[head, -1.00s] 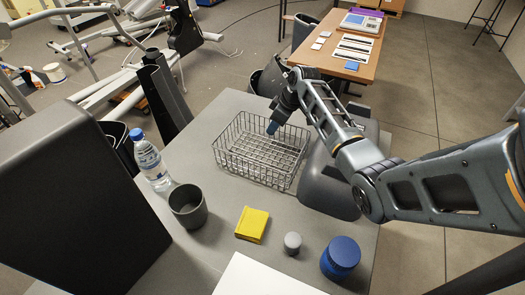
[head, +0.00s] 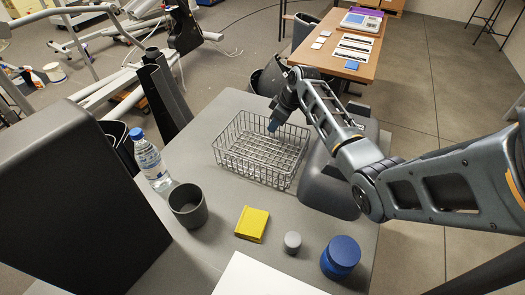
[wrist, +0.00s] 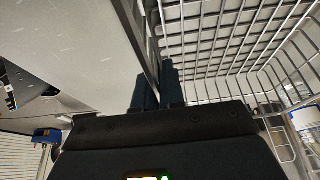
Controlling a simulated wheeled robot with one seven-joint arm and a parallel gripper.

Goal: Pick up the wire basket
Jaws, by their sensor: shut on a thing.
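The wire basket (head: 247,167) is a grey rectangular wire frame standing on the grey table, near its far side. My gripper (head: 275,123) reaches down to the basket's far rim from the right. In the wrist view my gripper (wrist: 158,88) has its two dark fingers on either side of the basket's rim and side wires, shut on them. The wire basket also fills the upper right of the wrist view (wrist: 225,50). The basket is empty and sits level on the table.
Near the basket on the grey table (head: 215,240) are a water bottle (head: 150,160), a dark cup (head: 187,206), a yellow block (head: 252,224), a small grey cylinder (head: 292,242) and a blue jar (head: 341,257). A dark panel (head: 70,200) stands at left. A dark grey object (head: 328,185) stands right of the basket.

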